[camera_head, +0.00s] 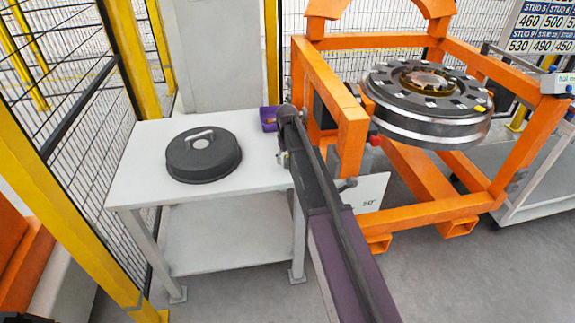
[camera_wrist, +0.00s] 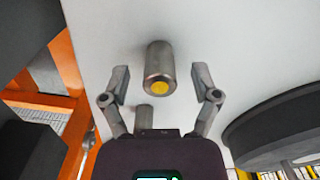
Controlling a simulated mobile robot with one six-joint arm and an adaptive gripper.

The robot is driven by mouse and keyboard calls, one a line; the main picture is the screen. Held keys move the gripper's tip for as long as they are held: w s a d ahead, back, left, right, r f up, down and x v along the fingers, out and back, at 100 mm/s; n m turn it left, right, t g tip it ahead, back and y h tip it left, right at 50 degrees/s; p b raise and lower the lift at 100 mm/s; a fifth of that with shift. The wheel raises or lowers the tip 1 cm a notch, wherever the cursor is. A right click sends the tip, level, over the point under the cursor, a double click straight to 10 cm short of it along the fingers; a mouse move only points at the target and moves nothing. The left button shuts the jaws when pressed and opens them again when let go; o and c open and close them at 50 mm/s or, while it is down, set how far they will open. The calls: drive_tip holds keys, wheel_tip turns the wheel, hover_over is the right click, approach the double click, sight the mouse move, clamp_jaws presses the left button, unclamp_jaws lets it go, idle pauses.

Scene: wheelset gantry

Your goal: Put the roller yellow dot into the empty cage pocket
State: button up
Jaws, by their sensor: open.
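The roller (camera_wrist: 160,62) is a short metal cylinder with a yellow dot on the end facing the camera. In the wrist view it is against the white table top. My gripper (camera_wrist: 159,82) is open, with one finger to each side of the roller and a gap on both sides; no contact shows. In the head view my arm hides the roller. The bearing with the cage (camera_head: 425,82) sits on the orange stand at the right. Its top has a ring of dark and light pockets and a yellow mark (camera_head: 480,108) at the right. I cannot tell which pocket is empty.
A second metal cylinder (camera_wrist: 145,117) is partly hidden behind my gripper. A dark round lid with a handle (camera_head: 203,154) lies on the white table (camera_head: 135,180). The orange stand (camera_head: 345,100) rises beside the table.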

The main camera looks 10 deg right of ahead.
sight(287, 157)
idle(0.5)
clamp_jaws()
drive_tip(key=shift+r, duration=0.15)
wheel_tip(287, 157, up, 4)
drive_tip(key=p, duration=0.4)
drive_tip(key=s+p, duration=0.1)
drive_tip(key=s, duration=1.5)
drive_tip(key=shift+r, duration=0.4)
drive_tip(key=shift+r+p, duration=1.05)
drive_tip(key=shift+p, duration=0.1)
